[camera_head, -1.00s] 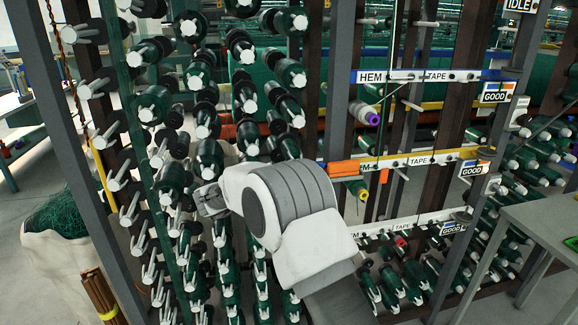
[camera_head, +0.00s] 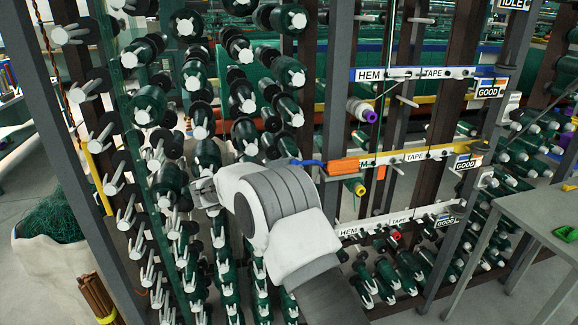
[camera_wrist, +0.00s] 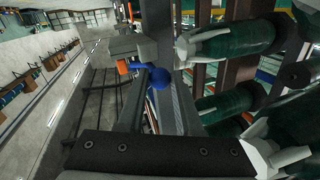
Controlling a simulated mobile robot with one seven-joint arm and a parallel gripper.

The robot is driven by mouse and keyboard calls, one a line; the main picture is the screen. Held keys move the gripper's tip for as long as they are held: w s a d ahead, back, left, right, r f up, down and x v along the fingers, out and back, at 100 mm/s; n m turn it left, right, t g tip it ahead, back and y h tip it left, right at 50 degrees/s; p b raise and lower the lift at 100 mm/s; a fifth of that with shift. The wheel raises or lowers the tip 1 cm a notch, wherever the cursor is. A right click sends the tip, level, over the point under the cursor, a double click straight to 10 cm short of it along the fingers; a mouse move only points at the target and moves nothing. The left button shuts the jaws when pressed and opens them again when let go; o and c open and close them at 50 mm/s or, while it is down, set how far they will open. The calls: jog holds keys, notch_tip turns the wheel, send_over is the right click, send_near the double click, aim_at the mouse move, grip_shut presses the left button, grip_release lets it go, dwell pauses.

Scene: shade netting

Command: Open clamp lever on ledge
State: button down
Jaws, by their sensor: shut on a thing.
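The clamp lever is a blue handle with a round knob (camera_wrist: 160,79) in the wrist view, beside a small orange part (camera_wrist: 123,66). In the head view a thin blue arm (camera_head: 308,162) sticks out to the left of an orange block (camera_head: 344,167) on the middle rail. My gripper (camera_wrist: 158,88) shows in the wrist view as two long grey fingers, closed in on the blue knob between them. The exact contact on the knob is hard to make out.
Rows of green spools (camera_head: 205,155) on pegs stand close to my arm on the left. Labelled rails (camera_head: 420,74) and posts (camera_head: 338,100) stand behind and right. A grey table (camera_head: 530,215) is at the right. A white sack (camera_head: 50,270) stands lower left.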

jog(key=c, duration=0.9)
grip_release()
jog(key=shift+o, duration=0.2)
jog(key=shift+a, duration=0.1)
jog(key=v, duration=1.7)
jog(key=shift+p, duration=0.4)
jog(key=shift+s+a, duration=0.1)
